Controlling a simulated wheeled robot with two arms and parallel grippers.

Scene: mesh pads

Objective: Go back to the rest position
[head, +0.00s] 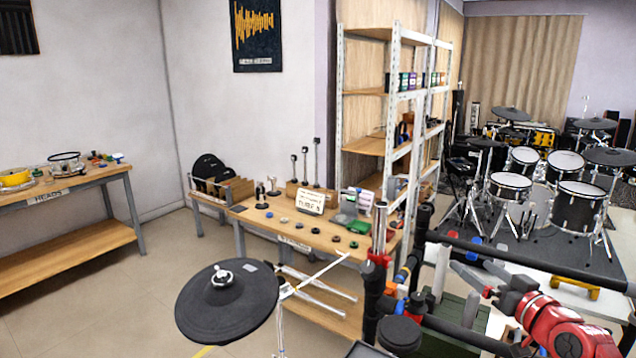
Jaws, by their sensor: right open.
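My right gripper (466,263) shows at the lower right, at the end of a red and grey arm that comes in from the right edge. Its two grey fingers are apart and point up and to the left, with nothing seen between them. They are close to a black rack bar in the picture; I cannot tell whether they touch it. My left gripper is not in view.
A black cymbal pad (227,300) on a stand and a drum rack with black bars (510,257) fill the foreground. A workbench (345,243) with small parts, shelves (364,146), a left bench (85,255) and drum kits with pale-headed drums (510,186) stand behind. Floor is clear at left.

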